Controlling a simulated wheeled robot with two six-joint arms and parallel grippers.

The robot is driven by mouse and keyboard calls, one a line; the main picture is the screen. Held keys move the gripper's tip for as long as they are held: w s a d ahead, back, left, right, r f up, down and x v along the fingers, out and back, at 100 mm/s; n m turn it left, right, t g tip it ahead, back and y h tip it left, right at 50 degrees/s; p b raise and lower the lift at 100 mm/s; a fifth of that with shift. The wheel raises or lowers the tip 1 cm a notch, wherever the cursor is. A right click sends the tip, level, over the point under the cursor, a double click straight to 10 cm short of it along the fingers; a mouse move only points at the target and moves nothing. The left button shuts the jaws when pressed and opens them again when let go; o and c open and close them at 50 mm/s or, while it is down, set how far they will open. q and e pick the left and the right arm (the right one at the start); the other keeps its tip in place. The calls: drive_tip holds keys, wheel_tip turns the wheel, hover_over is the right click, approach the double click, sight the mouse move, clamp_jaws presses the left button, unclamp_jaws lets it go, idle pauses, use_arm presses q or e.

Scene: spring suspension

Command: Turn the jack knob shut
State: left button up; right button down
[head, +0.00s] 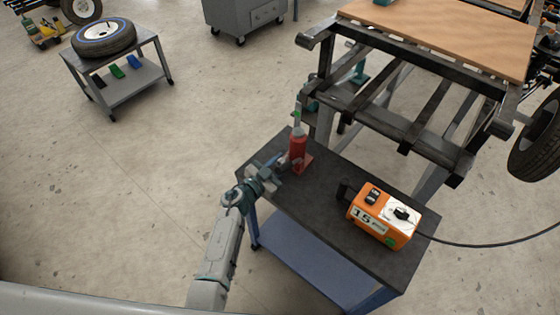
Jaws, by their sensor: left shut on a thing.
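The red bottle jack (298,149) stands upright on the dark top of a small blue cart, near its back left corner. Its grey ram reaches up toward the metal frame behind it. My left gripper (277,169) is at the low left side of the jack, close to its base. Its jaws are shut on the small knob there. The knob itself is hidden by the fingers, so its turn angle cannot be seen. My right gripper is not in view.
An orange control box (383,216) with a black cable sits on the right part of the cart top (309,212). A dark metal frame (410,130) with a wooden top stands close behind. A tire (103,38) lies on another cart at upper left. The floor at left is clear.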

use_arm(q)
drive_tip(key=o, duration=1)
drive_tip(key=shift+s+a, duration=0.1)
drive_tip(key=v, duration=1)
drive_tip(key=shift+s+a, duration=0.15)
drive_tip(key=shift+s, duration=0.1)
